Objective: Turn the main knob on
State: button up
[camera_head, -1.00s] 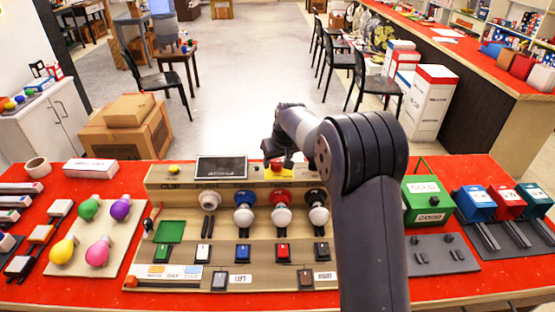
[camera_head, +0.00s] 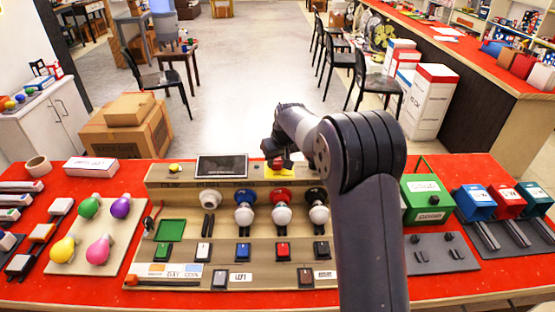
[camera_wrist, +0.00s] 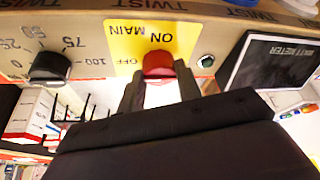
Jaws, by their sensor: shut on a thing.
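The main knob is red (camera_wrist: 158,66) and sits on a yellow label (camera_wrist: 125,38) reading ON, OFF and MAIN. The wrist view shows this label upside down. In the head view the yellow label (camera_head: 283,171) is at the back of the beige panel (camera_head: 265,262). My gripper (camera_wrist: 158,88) is shut on the red knob, with a finger on each side of it. In the head view my gripper (camera_head: 277,160) partly hides the knob. I cannot tell exactly which mark the knob points to.
A black dial (camera_wrist: 50,66) and a dark wattmeter screen (camera_wrist: 275,65) flank the knob in the wrist view. On the panel stand several bulbs (camera_head: 282,215) and switches (camera_head: 282,250). A green box (camera_head: 426,198) is right of my arm.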

jog(key=m+h, duration=0.1)
jog(key=m, duration=0.3)
jog(key=shift+a+m+t+h, duration=0.2)
jog(key=shift+m+t+h, duration=0.1)
jog(key=shift+h, duration=0.1)
jog(key=m+h, duration=0.1)
jog(key=m, duration=0.3)
jog(key=shift+a+m+h, duration=0.1)
jog(key=shift+m+h, duration=0.2)
jog(key=shift+h, duration=0.1)
jog(key=m+h, duration=0.1)
jog(key=m, duration=0.1)
jog(key=m+g, duration=0.1)
jog(key=m, duration=0.2)
jog(key=shift+w+a+r+g+h, duration=0.1)
jog(key=shift+w+g+h, duration=0.05)
jog(key=shift+g+h, duration=0.2)
jog(key=shift+m+g+h+p, duration=0.45)
jog(key=shift+m+p, duration=0.45)
jog(key=shift+m, duration=1)
jog(key=o, duration=1)
jog(key=shift+c, duration=0.2)
